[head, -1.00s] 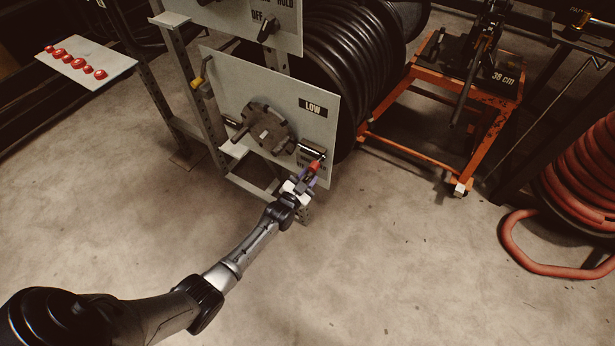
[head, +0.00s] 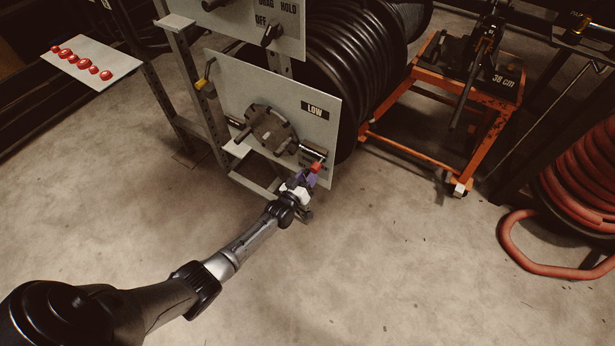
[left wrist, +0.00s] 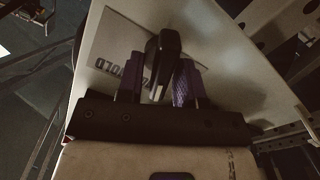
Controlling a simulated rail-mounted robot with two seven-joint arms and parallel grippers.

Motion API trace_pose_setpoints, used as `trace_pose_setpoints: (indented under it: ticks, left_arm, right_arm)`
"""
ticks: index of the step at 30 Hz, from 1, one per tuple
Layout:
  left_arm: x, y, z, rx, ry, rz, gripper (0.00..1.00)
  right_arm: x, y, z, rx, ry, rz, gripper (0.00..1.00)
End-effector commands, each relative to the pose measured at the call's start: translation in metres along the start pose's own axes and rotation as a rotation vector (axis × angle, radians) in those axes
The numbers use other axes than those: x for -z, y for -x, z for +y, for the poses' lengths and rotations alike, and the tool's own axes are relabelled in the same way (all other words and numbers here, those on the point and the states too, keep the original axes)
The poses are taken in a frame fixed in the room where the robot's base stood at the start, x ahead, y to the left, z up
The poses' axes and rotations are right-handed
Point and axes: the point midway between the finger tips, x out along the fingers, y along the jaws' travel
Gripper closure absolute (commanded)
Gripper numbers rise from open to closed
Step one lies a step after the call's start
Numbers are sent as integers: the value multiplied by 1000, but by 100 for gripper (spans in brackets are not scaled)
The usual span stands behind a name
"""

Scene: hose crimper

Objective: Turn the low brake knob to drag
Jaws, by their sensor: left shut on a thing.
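The low brake knob (left wrist: 165,45) shows in the left wrist view as a dark bar standing out from a pale label plate with the word HOLD partly readable. My left gripper (left wrist: 160,80) has its purple fingers on either side of this bar and is shut on it. In the head view my left gripper (head: 304,179) is at the lower right corner of the grey panel marked LOW (head: 232,85). The gripper hides most of the knob and its label there. A small red piece (head: 316,167) shows just beyond the fingers. My right gripper is not in view.
A dark round hub (head: 270,128) with handles sits on the panel, left of the gripper. An upper panel carries another black knob (head: 271,33). A black hose reel (head: 350,60) stands behind. An orange cart (head: 410,152) is at right. The floor in front is clear.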

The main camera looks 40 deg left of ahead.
Motion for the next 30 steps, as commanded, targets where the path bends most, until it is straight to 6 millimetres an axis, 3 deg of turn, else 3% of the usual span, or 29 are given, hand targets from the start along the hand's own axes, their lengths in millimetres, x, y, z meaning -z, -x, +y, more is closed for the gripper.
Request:
trace_pose_setpoints:
  ticks: [24,25,27,30]
  left_arm:
    - [-1,0,-1,1,102,-1,90]
    - [-1,0,-1,1,102,-1,65]
    - [-1,0,-1,1,102,-1,58]
    - [0,0,-1,0,102,-1,58]
  right_arm:
    - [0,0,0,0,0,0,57]
    - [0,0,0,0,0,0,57]
    - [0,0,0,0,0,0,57]
    - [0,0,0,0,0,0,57]
